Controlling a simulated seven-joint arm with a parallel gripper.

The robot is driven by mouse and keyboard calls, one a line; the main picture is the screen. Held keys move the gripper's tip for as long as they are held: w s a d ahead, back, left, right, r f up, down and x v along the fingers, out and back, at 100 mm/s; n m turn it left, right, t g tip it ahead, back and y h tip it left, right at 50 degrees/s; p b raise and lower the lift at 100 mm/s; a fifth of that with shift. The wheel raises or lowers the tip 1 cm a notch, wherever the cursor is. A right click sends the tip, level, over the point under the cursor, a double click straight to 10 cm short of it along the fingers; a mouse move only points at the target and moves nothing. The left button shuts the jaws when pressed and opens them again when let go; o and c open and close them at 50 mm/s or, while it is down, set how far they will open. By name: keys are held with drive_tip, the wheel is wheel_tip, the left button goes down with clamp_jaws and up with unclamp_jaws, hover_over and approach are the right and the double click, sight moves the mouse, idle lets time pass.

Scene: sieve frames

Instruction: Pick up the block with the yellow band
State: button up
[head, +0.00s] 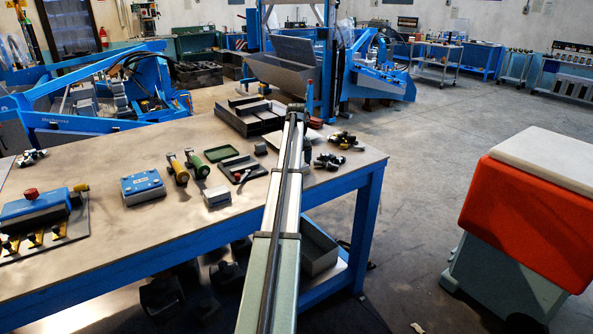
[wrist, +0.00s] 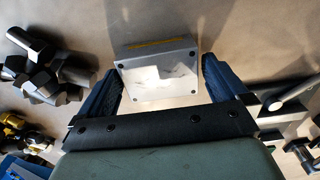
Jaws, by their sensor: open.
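The block with the yellow band (wrist: 160,78) is a pale grey box in the wrist view, with dark dots near its corners and a yellow strip along its far edge. It sits on the tan tabletop. My gripper (wrist: 161,68) is open, with one dark blue finger on the left of the block and one on the right. Small gaps show between the fingers and the block's sides in the picture. How far down the fingers reach beside it is hard to tell. In the head view my arm covers part of the table, and I cannot make out this block there.
In the wrist view a pile of dark hex pieces (wrist: 45,68) lies left and a metal clamp-like part (wrist: 290,98) right. In the head view the workbench (head: 100,175) holds a blue box (head: 143,187), a green tray (head: 221,154) and dark bins (head: 250,117).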

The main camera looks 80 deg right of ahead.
drive_tip(key=shift+f, duration=0.7)
drive_tip(key=c, duration=1.2)
drive_tip(key=shift+o, duration=0.2)
drive_tip(key=shift+r, duration=0.15)
